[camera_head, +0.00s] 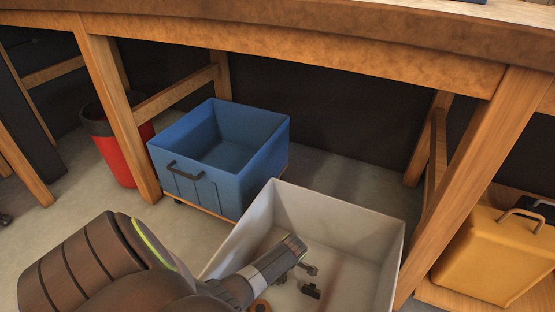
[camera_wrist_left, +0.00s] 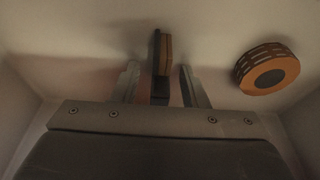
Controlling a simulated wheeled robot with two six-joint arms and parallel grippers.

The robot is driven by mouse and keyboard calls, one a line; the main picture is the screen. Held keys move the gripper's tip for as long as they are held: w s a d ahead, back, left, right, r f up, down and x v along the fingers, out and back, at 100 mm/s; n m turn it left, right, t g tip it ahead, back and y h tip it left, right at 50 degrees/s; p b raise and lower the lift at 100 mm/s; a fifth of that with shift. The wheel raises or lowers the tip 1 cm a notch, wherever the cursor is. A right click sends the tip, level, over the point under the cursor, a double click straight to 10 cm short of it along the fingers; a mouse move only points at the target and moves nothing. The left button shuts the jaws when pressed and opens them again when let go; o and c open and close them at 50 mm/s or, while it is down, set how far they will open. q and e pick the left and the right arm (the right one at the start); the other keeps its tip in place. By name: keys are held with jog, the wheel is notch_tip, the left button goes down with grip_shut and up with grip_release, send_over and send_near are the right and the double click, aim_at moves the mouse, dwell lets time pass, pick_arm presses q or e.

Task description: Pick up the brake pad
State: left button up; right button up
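The brake pad (camera_wrist_left: 163,55), a thin dark block with a brownish face, stands on edge on the floor of a pale bin (camera_head: 345,225). In the left wrist view it lies between and a little beyond the two fingers of my left gripper (camera_wrist_left: 160,85), with gaps on both sides. In the head view my left arm reaches down into the bin. A small dark piece (camera_head: 311,291) beside my left gripper (camera_head: 297,273) there is probably the pad. The left gripper is open and empty. My right gripper is not in view.
A round orange part with a dark centre (camera_wrist_left: 267,70) lies right of the pad in the bin. The bin walls enclose the gripper. A blue wheeled crate (camera_head: 190,185), a red bin (camera_head: 117,155) and a yellow case (camera_head: 490,255) stand around, under a wooden bench (camera_head: 300,50).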

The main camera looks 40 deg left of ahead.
pick_arm(q)
grip_shut()
